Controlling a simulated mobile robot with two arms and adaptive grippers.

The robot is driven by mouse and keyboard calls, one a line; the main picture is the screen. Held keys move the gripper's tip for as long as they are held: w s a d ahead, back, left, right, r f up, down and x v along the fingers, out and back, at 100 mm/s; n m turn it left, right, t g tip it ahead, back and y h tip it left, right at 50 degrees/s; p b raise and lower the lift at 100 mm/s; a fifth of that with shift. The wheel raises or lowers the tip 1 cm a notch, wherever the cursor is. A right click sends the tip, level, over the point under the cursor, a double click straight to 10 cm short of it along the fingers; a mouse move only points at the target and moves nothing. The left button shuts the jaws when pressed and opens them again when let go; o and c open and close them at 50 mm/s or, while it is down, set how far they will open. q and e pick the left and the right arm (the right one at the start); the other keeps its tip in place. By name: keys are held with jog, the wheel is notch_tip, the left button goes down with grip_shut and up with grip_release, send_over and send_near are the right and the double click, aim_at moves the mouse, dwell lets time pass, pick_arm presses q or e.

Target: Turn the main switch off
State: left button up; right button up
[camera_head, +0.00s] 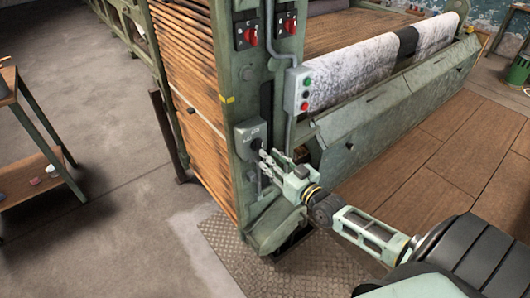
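The likely main switch (245,131) is a small grey box with a label and a dark round knob (256,143). It is mounted low on the green end post of the large machine. My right gripper (263,156) reaches in from the lower right, with its fingertips at or just in front of the knob. I cannot tell whether they touch it or how far apart they are. The knob's position is too small to read and is partly hidden by the fingers. My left gripper is not in view.
Two black panels with red knobs (251,37) sit higher on the post (225,75). A push-button box (304,90) on a conduit hangs to the right of the switch. A cloth roll (360,68) lies behind it. A small table (30,175) stands at left; concrete floor there is clear.

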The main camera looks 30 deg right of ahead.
aim_at(259, 147)
jog(key=shift+w+a+f, duration=0.1)
jog(key=shift+w, duration=1.95)
grip_shut()
